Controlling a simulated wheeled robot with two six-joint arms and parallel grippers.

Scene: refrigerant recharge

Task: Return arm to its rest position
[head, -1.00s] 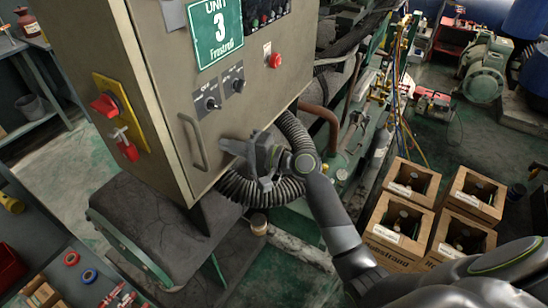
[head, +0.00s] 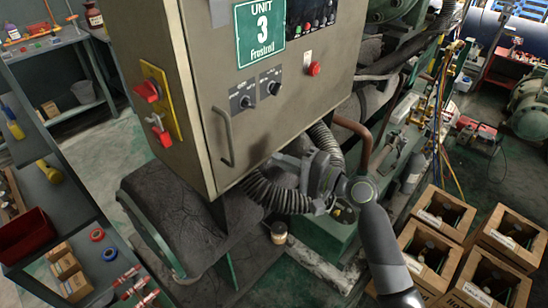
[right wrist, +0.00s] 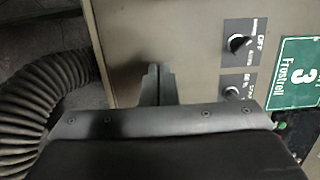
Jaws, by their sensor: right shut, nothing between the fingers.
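My right gripper (head: 282,163) is in front of the lower right edge of the grey control cabinet (head: 205,80), beside a black corrugated hose (head: 275,194). It is right of the cabinet's door handle (head: 226,137) and apart from it. In the right wrist view the two fingers (right wrist: 158,75) are together with nothing between them, pointing toward the cabinet face. The corrugated hose also shows at the left there (right wrist: 45,95). My left gripper is in neither view.
Open wooden crates (head: 432,218) with bottles stand on the floor at right. Pipes (head: 365,145) and machinery lie behind my right arm. A bench with a red bin (head: 25,235) is at left. Green floor (head: 110,150) is clear between bench and cabinet.

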